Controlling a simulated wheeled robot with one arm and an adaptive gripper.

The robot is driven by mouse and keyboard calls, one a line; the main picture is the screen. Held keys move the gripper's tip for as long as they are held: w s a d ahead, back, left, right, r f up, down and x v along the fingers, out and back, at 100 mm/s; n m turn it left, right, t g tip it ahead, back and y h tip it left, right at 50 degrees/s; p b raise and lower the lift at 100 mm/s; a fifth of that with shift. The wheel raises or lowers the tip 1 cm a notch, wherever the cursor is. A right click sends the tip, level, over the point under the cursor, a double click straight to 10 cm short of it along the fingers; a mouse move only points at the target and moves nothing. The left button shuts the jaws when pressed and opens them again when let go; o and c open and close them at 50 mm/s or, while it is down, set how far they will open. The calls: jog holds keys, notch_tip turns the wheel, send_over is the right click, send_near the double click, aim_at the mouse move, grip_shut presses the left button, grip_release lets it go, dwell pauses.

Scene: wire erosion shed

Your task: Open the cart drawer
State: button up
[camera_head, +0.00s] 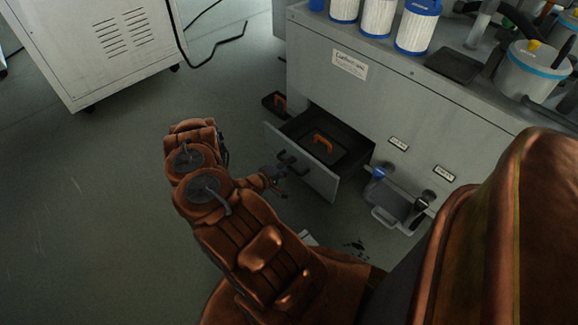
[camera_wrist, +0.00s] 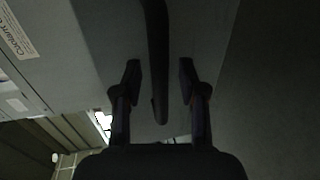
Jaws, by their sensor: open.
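The cart drawer (camera_head: 320,182) stands pulled out from the grey cart (camera_head: 325,85), and its dark inside shows. A dark bar handle (camera_head: 292,163) is on its front panel. A dark case with an orange handle (camera_head: 323,143) lies inside the drawer. My gripper (camera_head: 279,175) is just in front of the drawer's front, at the handle. In the wrist view, my gripper (camera_wrist: 160,80) is open, with one finger on each side of the dark handle (camera_wrist: 155,40). Gaps show between the fingers and the bar.
White filter cartridges with blue ends (camera_head: 378,18) and a round canister (camera_head: 528,72) stand on the cart top. A holder with a blue-topped item (camera_head: 378,173) is right of the drawer. A white cabinet (camera_head: 95,50) stands back left. The floor (camera_head: 90,190) at left is clear.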

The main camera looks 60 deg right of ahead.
jog(key=v, duration=1.2)
dwell(0.7)
